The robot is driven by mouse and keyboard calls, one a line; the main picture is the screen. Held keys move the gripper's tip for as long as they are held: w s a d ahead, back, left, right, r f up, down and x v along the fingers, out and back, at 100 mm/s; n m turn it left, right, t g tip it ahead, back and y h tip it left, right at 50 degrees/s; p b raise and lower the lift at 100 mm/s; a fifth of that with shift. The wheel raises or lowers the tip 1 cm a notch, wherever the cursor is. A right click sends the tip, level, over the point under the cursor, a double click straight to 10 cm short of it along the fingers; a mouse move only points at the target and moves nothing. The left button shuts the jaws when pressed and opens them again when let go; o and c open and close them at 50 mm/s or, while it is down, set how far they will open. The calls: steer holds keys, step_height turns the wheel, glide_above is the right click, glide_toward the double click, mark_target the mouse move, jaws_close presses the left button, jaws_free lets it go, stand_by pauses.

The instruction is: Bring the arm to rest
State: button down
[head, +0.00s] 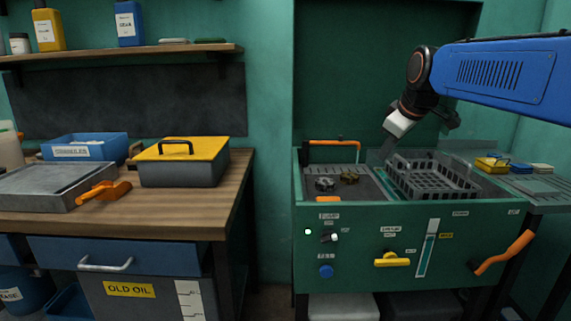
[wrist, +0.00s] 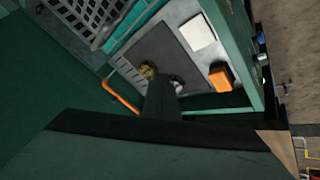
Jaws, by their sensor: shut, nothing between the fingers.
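My blue arm (head: 500,72) reaches in from the right in the head view. It bends down at a dark wrist joint with a white part below it. My gripper (head: 387,150) points down above the green wash station (head: 410,225), near the left end of the grey basket (head: 430,178). It looks clear of the basket. In the wrist view my shut gripper (wrist: 161,100) is a narrow dark shape with nothing held. Small metal parts (head: 337,181) lie on the station's dark tray, left of the gripper. They also show partly behind the fingers in the wrist view (wrist: 148,70).
The station has an orange bar (head: 335,144) at its back left and an orange handle (head: 505,253) at its front right. A wooden bench (head: 190,195) at left holds a yellow-lidded box (head: 183,165), a blue bin (head: 85,148) and a grey tray (head: 55,187).

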steer(key=s+d+f+m+g, duration=0.1)
steer(key=s+f+m, duration=0.3)
steer(key=s+f, duration=0.8)
steer(key=s+d+f+m+g+h, duration=0.1)
steer(key=s+f+m, duration=0.3)
steer(key=s+f, duration=0.9)
steer(key=s, duration=0.7)
steer(key=shift+s+d+f+m, duration=0.25)
steer(key=shift+s+m, duration=0.05)
steer(key=shift+s, duration=0.1)
steer(key=c, duration=2.5)
jaws_free()
